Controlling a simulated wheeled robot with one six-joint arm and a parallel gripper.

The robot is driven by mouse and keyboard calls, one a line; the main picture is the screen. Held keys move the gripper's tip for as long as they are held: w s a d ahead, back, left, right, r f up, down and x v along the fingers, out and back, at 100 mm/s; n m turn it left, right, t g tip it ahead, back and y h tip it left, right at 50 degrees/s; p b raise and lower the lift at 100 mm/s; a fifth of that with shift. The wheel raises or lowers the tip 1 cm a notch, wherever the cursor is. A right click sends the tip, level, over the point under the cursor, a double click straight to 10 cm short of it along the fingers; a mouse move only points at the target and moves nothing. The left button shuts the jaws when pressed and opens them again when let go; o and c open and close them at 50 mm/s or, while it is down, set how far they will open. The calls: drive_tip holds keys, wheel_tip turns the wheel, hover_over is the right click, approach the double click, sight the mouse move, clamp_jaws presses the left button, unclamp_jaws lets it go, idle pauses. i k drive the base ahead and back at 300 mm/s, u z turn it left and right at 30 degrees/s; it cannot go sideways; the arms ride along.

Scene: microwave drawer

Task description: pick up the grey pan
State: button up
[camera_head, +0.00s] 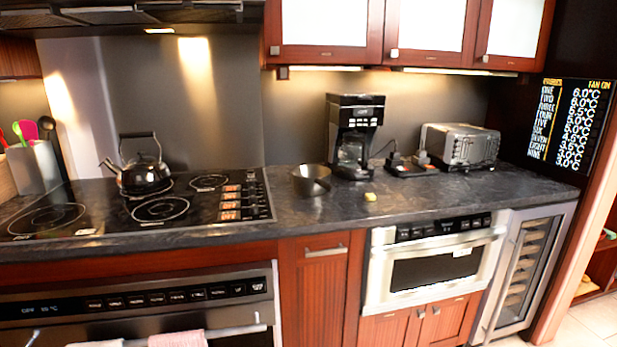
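A grey pan (311,180) sits on the dark countertop (420,200), just right of the cooktop (170,205). It looks like a round, metallic, open vessel standing upright. Any handle on it is too small to tell. My gripper does not show in the head view, and nothing touches the pan from above.
A coffee maker (354,135) stands close behind and right of the pan. A small yellowish object (370,197) lies to its right. A kettle (144,170) stands on the cooktop. A toaster (460,146) is farther right. A microwave drawer (435,262) is shut below the counter.

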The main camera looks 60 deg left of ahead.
sight(310, 180)
drive_tip(key=u, duration=0.45)
drive_tip(key=i, duration=1.2)
drive_tip(key=u, duration=1.55)
drive_tip(key=i, duration=0.95)
drive_tip(key=u, duration=0.8)
